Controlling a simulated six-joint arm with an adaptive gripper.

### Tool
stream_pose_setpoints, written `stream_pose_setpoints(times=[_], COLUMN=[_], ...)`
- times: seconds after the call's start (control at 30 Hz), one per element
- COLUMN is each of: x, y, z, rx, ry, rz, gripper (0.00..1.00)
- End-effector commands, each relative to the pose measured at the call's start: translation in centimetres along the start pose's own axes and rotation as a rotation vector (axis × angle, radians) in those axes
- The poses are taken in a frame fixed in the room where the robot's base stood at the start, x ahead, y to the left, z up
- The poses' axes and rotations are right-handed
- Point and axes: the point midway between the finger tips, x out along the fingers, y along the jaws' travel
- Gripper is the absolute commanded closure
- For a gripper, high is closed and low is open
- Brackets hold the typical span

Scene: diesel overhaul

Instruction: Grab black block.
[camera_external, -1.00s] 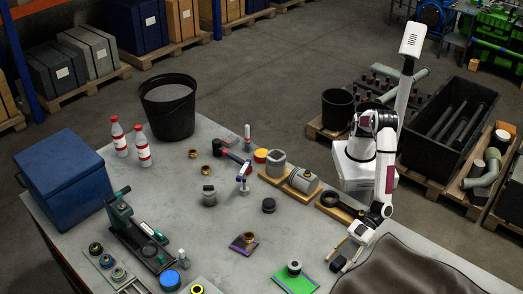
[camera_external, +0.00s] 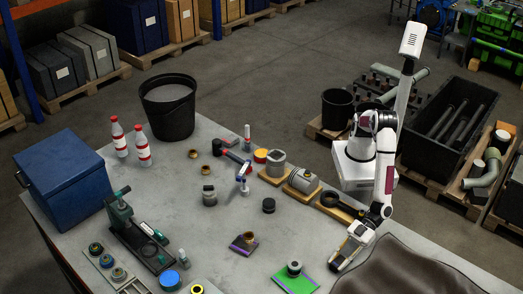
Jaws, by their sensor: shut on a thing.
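My gripper (camera_external: 340,261) is low over the right front part of the grey table, beside the brown cloth. Its fingers are shut on a small dark thing, which appears to be the black block. The fingers cover most of it, so its shape is hard to make out. It is at or very near the table top; I cannot tell if it touches.
A green plate (camera_external: 296,282) with a metal part (camera_external: 294,268) lies just left of my gripper. A brown cloth (camera_external: 405,270) lies to the right. A purple plate (camera_external: 242,249) and a black round cap (camera_external: 268,205) are farther left. The table (camera_external: 215,265) is clear between them.

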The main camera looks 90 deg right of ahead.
Motion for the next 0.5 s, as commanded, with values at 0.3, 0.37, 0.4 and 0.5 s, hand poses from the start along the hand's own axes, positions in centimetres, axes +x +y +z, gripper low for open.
stream_pose_setpoints(times=[0.3, 0.37, 0.4, 0.5], x=[-0.4, -0.6, -0.7, -1.2], y=[0.0, 0.0, 0.0, 0.0], z=[-1.1, -1.5, -1.9, -3.0], rx=[0.003, 0.002, 0.002, 0.003], ry=[0.002, 0.002, 0.002, 0.004], rz=[0.0, 0.0, -0.001, 0.0], gripper=[0.99, 0.99, 0.99, 0.99])
